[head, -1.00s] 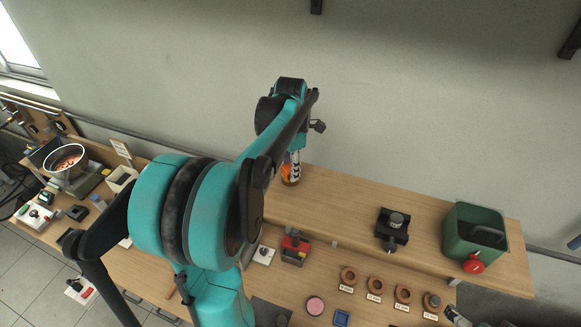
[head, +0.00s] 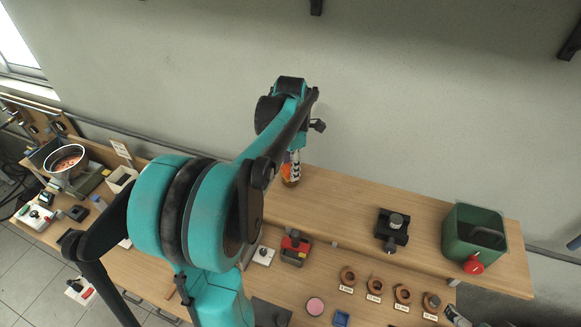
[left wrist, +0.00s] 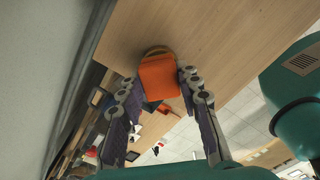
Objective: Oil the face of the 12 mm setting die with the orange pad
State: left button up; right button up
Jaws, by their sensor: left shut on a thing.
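My left gripper (head: 291,166) reaches down to the back shelf, its fingers partly hidden by my own arm. In the left wrist view the orange pad (left wrist: 160,78) lies between the fingertips, and the gripper is shut on it. A tan rounded rim (left wrist: 156,50) shows just behind the pad; I cannot tell whether the pad still touches it. Several brown ring-shaped holders with labels stand at the front right, among them one (head: 403,293) whose label seems to read 12 mm. I cannot make out the die face. My right gripper is not in view.
A black device (head: 392,228) and a green bin (head: 475,237) with a red part stand on the shelf to the right. The shelf between gripper and black device is clear.

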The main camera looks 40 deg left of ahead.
pick_arm(q)
jog(key=shift+r+p, duration=2.05)
jog(key=shift+r, duration=1.2)
jog(key=shift+s+f, duration=0.15)
